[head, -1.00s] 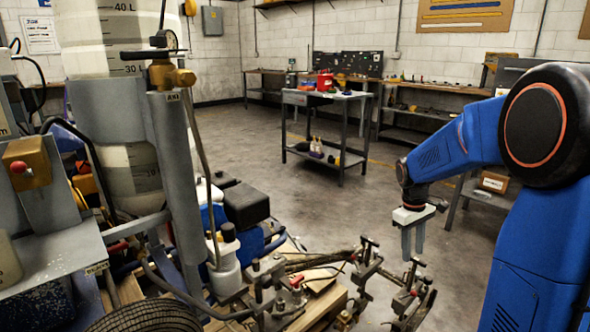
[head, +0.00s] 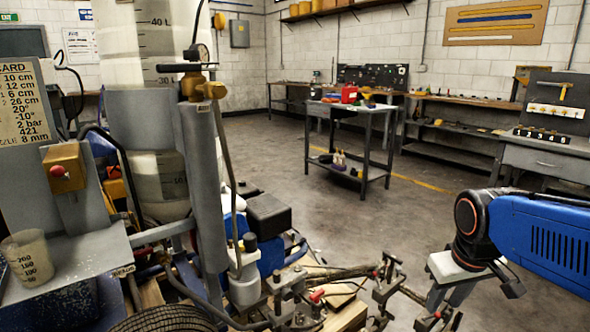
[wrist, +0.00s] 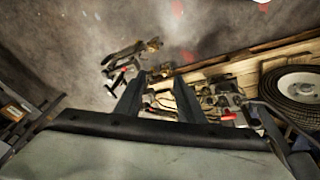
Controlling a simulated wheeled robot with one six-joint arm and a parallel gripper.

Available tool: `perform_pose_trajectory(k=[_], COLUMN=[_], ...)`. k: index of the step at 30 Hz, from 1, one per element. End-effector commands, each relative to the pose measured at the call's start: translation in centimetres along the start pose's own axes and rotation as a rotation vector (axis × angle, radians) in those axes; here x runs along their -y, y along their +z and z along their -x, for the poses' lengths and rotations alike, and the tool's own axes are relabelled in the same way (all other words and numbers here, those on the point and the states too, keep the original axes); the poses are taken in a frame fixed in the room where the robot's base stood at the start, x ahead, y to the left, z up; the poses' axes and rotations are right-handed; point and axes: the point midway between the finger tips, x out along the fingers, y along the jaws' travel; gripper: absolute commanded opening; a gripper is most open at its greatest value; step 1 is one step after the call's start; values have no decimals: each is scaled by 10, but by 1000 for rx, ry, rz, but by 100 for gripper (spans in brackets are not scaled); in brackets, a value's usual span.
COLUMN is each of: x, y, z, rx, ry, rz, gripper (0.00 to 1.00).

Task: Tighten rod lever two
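Several small dark T-shaped levers stand on the rods and brackets at the striper's lower right. I cannot read which is lever two. My gripper points down at the right, and its fingers stand apart with nothing seen between them. In the wrist view my gripper (wrist: 158,98) is above the rod area, with the dark bracket (wrist: 122,72) beyond its left finger. Contact with any lever is not visible.
The striper's wheel (head: 150,320) and wooden pallet (head: 345,318) are at the bottom. A setup card (head: 25,105) and a measuring beaker (head: 28,260) are at left. A grey cart (head: 365,165) and workbench (head: 548,155) stand behind. The concrete floor between is clear.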

Motion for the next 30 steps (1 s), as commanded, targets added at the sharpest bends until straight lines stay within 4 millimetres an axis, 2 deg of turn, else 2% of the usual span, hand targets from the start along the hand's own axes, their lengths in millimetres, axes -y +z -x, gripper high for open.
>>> perform_pose_trajectory(k=[3,9,15,16,20,21,26,30], x=[12,28,37,38,40,40,39,36], y=[24,60,82,84,88,88,86,76], z=[8,14,14,14,13,13,13,11], rx=[-45,-109,-147,-149,-156,-156,-153,-129], ry=[-9,-29,-43,-45,-48,-48,-49,-59], rz=[-32,-84,-118,-121,-128,-128,-133,-181], gripper=[35,35,35,35,4,0,0,0])
